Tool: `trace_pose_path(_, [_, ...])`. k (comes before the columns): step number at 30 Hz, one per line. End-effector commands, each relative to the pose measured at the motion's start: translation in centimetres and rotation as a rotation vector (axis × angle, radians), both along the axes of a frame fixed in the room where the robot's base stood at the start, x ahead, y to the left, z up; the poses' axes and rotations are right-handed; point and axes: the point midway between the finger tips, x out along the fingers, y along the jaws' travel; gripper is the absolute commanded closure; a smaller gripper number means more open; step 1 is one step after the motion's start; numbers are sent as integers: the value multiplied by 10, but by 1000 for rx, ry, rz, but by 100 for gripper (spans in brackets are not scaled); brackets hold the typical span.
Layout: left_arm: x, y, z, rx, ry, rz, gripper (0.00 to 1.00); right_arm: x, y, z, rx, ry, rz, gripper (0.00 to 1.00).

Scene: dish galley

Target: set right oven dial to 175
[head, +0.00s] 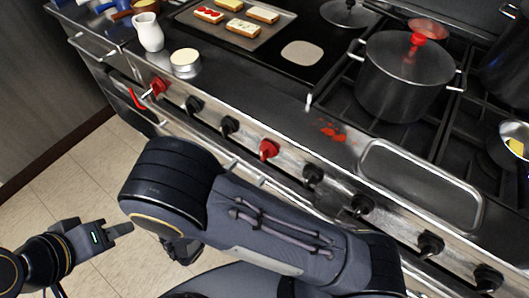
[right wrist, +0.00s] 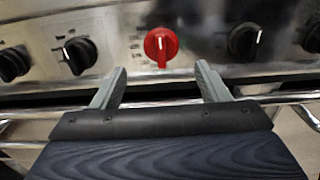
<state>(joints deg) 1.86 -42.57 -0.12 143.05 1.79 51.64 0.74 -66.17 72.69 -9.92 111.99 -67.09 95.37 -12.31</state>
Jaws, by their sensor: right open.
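The right oven dial (head: 268,149) is a red knob on the steel front panel, with black knobs on both sides. In the right wrist view this red dial (right wrist: 160,45) is ahead of my right gripper (right wrist: 160,70), centred between its two spread fingers and not gripped. Its white pointer line stands about vertical; the small printed marks around it are too blurred to read. In the head view my right gripper (head: 182,249) is low and partly hidden by my arm. My left gripper (head: 118,230) is at the lower left over the floor, away from the panel; its jaw gap is unclear.
Another red dial (head: 158,86) is further left on the panel. A rail (right wrist: 70,110) runs below the knobs, close to my right fingers. On the stove top stand a large pot (head: 403,78), a steel tray (head: 420,183), a toast tray (head: 215,30) and a white jug (head: 149,32).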

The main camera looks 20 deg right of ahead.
Motion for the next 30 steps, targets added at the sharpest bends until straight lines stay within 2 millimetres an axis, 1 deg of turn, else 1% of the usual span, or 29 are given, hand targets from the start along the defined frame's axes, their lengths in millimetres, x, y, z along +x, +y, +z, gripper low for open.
trace_pose_path(9, [0,0,6,0,0,0,64,30,-41,1,-1,3,-6,32])
trace_pose_path(12, [0,0,7,0,0,0,64,37,-50,1,1,2,-5,32])
trace_pose_path(17, [0,0,8,0,0,0,64,43,-57,0,1,2,-5,32])
trace_pose_path(24, [0,0,7,0,0,0,64,44,-58,0,2,3,-4,32])
trace_pose_path(26, [0,0,7,0,0,0,64,44,-58,0,2,2,-4,38])
trace_pose_path(30, [0,0,7,0,0,0,64,44,-58,0,2,2,-4,56])
